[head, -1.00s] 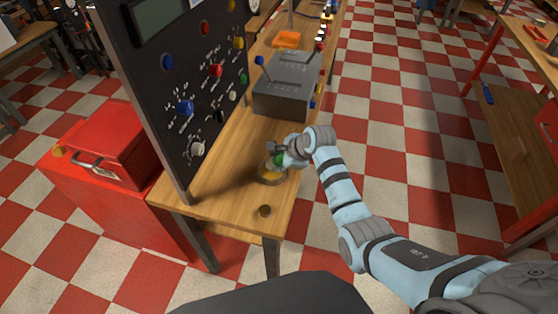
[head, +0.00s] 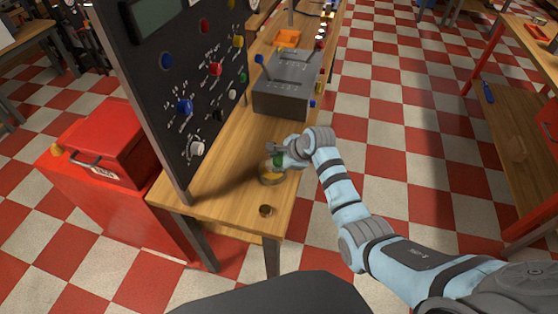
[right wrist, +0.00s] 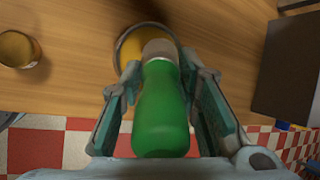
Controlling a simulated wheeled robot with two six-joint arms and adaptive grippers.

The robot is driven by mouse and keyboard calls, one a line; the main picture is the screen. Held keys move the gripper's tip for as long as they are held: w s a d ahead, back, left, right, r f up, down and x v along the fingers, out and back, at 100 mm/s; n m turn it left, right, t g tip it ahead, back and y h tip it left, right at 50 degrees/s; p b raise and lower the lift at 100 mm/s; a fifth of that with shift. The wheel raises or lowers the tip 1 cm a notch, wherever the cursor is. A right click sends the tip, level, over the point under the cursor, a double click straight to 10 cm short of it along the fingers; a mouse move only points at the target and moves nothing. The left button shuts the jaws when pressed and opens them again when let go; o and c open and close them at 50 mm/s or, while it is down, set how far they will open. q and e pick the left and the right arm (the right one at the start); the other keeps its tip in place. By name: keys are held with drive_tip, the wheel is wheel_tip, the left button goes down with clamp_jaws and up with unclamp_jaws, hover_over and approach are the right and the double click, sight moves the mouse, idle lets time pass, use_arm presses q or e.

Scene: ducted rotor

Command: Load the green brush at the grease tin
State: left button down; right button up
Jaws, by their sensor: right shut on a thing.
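The green brush (right wrist: 160,112) is held between the fingers of my right gripper (right wrist: 163,75), which is shut on it. Its grey-brown upper part points at the grease tin (right wrist: 128,43), a round tin with yellow contents. The brush end overlaps the tin's opening in the right wrist view; I cannot tell whether it touches the grease. In the head view the right gripper (head: 279,155) is just above the tin (head: 271,176) on the wooden bench, and a bit of the green brush (head: 279,160) shows. My left gripper is out of view.
A small round jar (head: 266,211) stands near the bench's front edge; it also shows in the right wrist view (right wrist: 18,50). A dark control panel (head: 185,85) rises at the left. A grey box with levers (head: 283,85) stands behind the tin. A red toolbox (head: 105,150) is left.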

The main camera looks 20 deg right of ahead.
drive_tip(key=shift+f, duration=0.35)
drive_tip(key=shift+s+p, duration=0.1)
drive_tip(key=shift+p, duration=0.2)
idle(1.6)
wheel_tip(320, 180, up, 7)
drive_tip(key=p, duration=0.8)
drive_tip(key=shift+r, duration=0.15)
